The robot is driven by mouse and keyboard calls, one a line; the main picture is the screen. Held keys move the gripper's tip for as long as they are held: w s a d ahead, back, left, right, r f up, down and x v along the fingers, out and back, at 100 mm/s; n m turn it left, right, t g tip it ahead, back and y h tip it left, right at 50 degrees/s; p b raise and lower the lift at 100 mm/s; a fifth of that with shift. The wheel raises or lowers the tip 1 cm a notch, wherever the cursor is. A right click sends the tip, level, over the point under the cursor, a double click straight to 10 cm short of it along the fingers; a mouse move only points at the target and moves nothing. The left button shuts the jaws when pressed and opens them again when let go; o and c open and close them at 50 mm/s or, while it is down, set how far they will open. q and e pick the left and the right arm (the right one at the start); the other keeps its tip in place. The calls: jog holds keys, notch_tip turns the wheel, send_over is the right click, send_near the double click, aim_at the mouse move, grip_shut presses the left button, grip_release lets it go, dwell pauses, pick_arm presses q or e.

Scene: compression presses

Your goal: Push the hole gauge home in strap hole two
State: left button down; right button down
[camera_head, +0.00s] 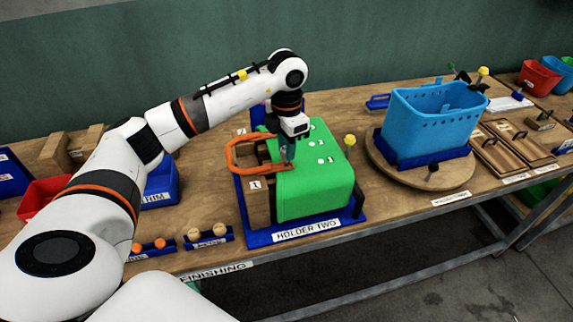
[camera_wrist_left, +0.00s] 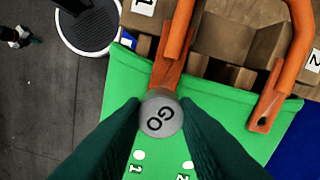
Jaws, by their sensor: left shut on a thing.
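My left gripper (camera_head: 288,156) is shut on the hole gauge, whose round grey top marked GO (camera_wrist_left: 162,117) shows between the fingers in the left wrist view. The gauge is over the end of the orange strap (camera_head: 233,152) on the side of the wooden block's "1" label, and it hides that end. The strap's other end (camera_wrist_left: 265,115), on the side of the "2" label, shows a dark open hole. The strap lies against the green bin (camera_head: 318,188) in holder two (camera_head: 305,229). How deep the gauge sits cannot be told. My right gripper is not in view.
A yellow knob (camera_head: 349,141) stands right of the green bin. A blue basket (camera_head: 432,125) stands on a round wooden board farther right. Small blue racks (camera_head: 207,236) with wooden and orange pegs lie at the front left. The bench (camera_head: 385,205) is bare between holder and board.

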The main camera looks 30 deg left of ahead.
pick_arm(q)
jog(key=shift+r+p, duration=1.25)
jog(key=shift+r, duration=0.8)
